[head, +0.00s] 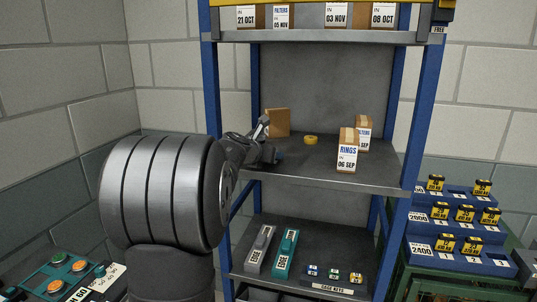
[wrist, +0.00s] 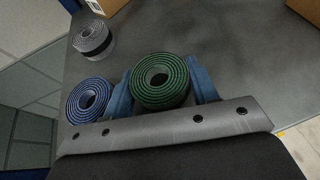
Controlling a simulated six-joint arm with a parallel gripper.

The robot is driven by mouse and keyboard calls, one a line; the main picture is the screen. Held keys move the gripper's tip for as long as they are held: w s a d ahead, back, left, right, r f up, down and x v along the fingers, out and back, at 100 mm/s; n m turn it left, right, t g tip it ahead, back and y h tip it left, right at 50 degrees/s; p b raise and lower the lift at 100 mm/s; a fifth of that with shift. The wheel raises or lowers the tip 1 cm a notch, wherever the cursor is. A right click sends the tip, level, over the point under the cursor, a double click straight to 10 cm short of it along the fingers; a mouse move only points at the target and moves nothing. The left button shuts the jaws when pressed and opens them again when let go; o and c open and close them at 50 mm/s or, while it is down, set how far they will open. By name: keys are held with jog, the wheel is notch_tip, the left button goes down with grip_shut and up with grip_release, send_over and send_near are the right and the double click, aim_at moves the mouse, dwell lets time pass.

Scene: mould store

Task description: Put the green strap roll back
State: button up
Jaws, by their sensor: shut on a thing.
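The green strap roll (wrist: 160,82) is a dark green coil between the two blue fingers of my gripper (wrist: 164,88) in the wrist view. The gripper is shut on it. I cannot tell whether the roll touches the shelf board. A blue strap roll (wrist: 88,100) is just left of the left finger, and a grey strap roll (wrist: 92,40) is farther off at the upper left. In the head view my gripper (head: 274,156) is at the left front of the middle shelf (head: 325,172); my arm hides the rolls there.
The blue left post (head: 210,90) is close to my arm.

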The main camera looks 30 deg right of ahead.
jog(key=shift+f, duration=0.1)
jog(key=o, duration=0.9)
jog(key=shift+c, duration=0.2)
jog(key=shift+s+a+r, duration=0.1)
jog(key=shift+a+r, duration=0.1)
jog(key=s+a, duration=0.2)
jog(key=a, duration=0.1)
jog(key=s+a, duration=0.2)
jog(key=a, duration=0.2)
jog(key=s+a, duration=0.3)
jog(key=shift+a+r, duration=0.15)
jog(key=shift+a, duration=0.15)
